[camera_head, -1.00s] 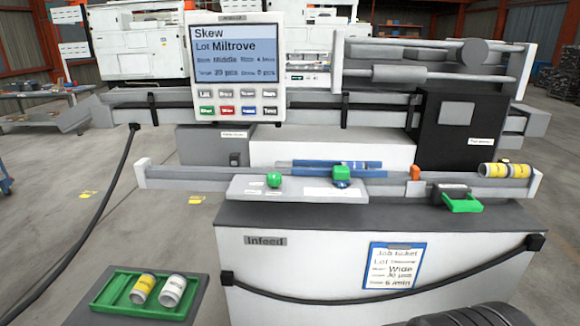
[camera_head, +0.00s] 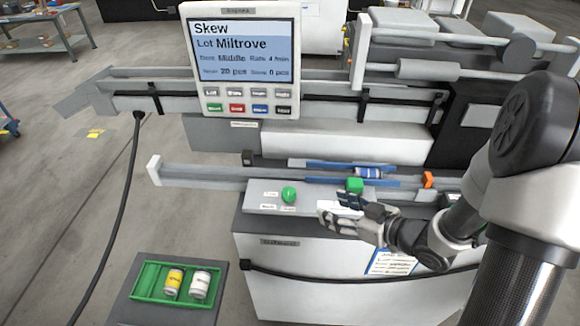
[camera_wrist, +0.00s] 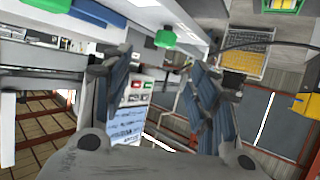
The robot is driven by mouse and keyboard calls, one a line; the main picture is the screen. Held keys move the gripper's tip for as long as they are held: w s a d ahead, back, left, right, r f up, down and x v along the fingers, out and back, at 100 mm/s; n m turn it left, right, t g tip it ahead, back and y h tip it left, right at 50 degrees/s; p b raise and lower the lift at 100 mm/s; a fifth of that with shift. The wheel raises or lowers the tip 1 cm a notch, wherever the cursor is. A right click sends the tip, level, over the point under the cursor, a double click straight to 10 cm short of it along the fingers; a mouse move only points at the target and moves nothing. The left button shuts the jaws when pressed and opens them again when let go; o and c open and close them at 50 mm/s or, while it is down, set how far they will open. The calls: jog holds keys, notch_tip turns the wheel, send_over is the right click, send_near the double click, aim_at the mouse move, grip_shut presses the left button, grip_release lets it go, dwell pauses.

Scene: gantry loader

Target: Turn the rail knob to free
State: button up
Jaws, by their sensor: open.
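A round green knob (camera_head: 289,194) stands on a light grey plate (camera_head: 262,206) on the front rail, with small white labels to its left too blurred to read. A squarer green knob or block (camera_head: 355,185) sits farther right on the rail by a blue strip. My gripper (camera_head: 338,211) is open and empty, to the right of the round knob and in front of the green block, apart from the round knob. In the wrist view my open fingers (camera_wrist: 160,75) frame the screen panel; a green piece (camera_wrist: 165,39), apparently the round knob, shows beyond them.
A screen panel (camera_head: 243,60) stands behind the rail. A green tray (camera_head: 148,282) with a yellow and a white can is at the lower left. A black cable (camera_head: 122,190) hangs at the left. An orange piece (camera_head: 428,180) sits on the rail at the right.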

aim_at(291, 193)
jog(key=shift+y, duration=0.3)
jog(key=x, duration=1.7)
jog(key=shift+s+a, duration=0.15)
jog(key=shift+a, duration=0.3)
jog(key=c, duration=1.1)
